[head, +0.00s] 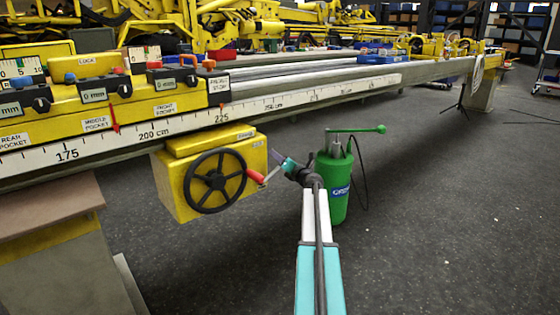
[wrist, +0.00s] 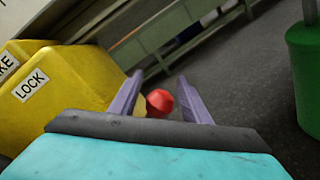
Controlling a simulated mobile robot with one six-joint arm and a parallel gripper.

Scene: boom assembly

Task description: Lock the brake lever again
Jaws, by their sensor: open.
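The yellow brake box (head: 178,190) hangs under the long scale beam, with a black handwheel (head: 215,181) on its front. A lever with a red end (head: 256,176), which looks like the brake lever, shows at the box's right side. In the wrist view its red knob (wrist: 160,103) shows between my fingers, and the yellow box (wrist: 85,75) with a LOCK label (wrist: 31,86) is at left. My gripper (head: 280,162) is open just right of the box; its two fingers also show in the wrist view (wrist: 160,80). I cannot tell whether they touch the knob.
A green bucket-like pump (head: 332,188) with a green handle stands right behind my arm; it also edges the wrist view (wrist: 306,75). The scale beam (head: 190,127) runs above. A support block (head: 60,250) stands at lower left. The floor at right is clear.

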